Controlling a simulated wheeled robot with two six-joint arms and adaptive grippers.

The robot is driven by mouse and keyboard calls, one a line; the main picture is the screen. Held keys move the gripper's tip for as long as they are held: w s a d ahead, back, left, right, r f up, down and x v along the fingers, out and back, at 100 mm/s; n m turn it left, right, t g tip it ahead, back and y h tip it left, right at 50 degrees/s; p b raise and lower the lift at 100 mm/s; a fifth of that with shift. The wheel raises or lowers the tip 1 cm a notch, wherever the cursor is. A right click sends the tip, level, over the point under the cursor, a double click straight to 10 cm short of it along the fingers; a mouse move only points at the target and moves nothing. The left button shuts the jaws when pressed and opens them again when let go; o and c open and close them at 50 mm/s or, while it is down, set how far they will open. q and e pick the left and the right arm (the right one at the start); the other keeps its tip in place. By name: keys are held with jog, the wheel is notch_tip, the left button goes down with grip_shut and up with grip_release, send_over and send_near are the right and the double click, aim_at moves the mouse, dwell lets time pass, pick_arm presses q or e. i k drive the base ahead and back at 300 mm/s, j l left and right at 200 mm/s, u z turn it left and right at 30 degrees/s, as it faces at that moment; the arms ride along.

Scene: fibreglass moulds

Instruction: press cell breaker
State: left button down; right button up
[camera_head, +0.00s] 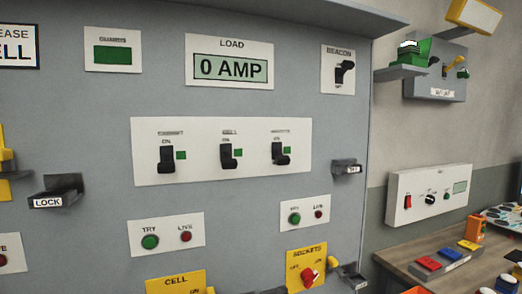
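The breaker panel (200,128) is a white plate in the middle of the grey board, with three black levers side by side. Neither of my grippers is in view.
The LOAD display (231,68) reads 0 AMP. A BEACON switch (344,72) is at upper right. Grey holders (55,193) and (346,167) jut from the board. Below are TRY/LIVE plates (168,252) and a yellow SOCKETS plate (306,257). A wooden bench (463,278) stands right.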

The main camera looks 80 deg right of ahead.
aim_at(227, 162)
jog(key=z, duration=2.45)
